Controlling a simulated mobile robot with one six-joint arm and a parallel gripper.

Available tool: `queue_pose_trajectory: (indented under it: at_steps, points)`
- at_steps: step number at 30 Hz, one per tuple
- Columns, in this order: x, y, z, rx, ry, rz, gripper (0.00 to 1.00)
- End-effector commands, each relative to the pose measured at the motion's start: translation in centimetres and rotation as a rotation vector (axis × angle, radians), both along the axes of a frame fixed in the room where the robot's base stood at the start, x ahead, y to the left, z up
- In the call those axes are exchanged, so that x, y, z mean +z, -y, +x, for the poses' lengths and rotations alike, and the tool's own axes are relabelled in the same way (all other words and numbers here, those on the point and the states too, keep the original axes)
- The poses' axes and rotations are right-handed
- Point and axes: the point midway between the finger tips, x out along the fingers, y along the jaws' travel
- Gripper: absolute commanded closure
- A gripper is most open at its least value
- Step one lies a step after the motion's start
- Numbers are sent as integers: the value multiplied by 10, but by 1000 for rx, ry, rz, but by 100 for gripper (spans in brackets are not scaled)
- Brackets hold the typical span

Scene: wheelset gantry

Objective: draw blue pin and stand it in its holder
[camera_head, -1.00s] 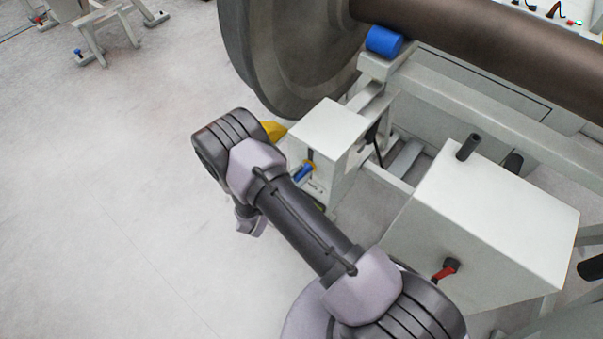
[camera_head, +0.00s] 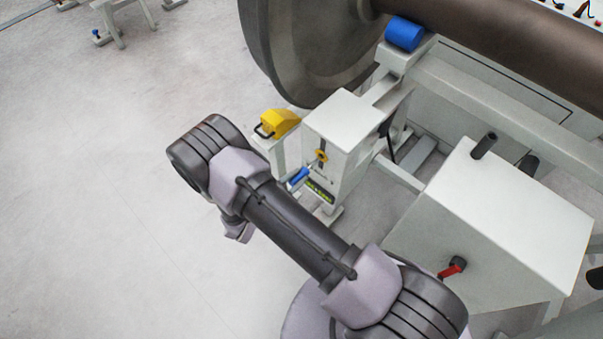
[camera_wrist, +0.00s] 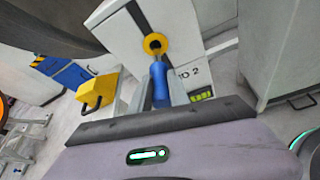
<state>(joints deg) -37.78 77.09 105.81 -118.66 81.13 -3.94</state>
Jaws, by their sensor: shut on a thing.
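The blue pin (camera_wrist: 160,85) is held between the fingers of my gripper (camera_wrist: 160,92) in the wrist view. Its far end points at a yellow ring (camera_wrist: 155,44) on the face of a white post. In the head view the blue pin (camera_head: 298,177) is below and left of the yellow ring (camera_head: 321,156), with a short pale length between them. I cannot tell whether the tip is still inside the ring. My gripper is mostly hidden behind my wrist in the head view. I cannot make out the pin's holder.
The white post (camera_head: 350,115) stands beside the large dark wheel (camera_head: 290,50). A yellow block with a handle (camera_head: 280,122) is left of the post. A white cabinet with a red handle (camera_head: 452,268) stands at right.

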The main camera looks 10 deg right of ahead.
Motion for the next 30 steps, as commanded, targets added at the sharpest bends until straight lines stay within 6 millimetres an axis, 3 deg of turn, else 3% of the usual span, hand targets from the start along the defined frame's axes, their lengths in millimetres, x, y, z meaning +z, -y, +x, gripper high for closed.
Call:
queue_pose_trajectory:
  at_steps: [30]
  points:
    - [0, -58, -42, 1, 0, 0, 100]
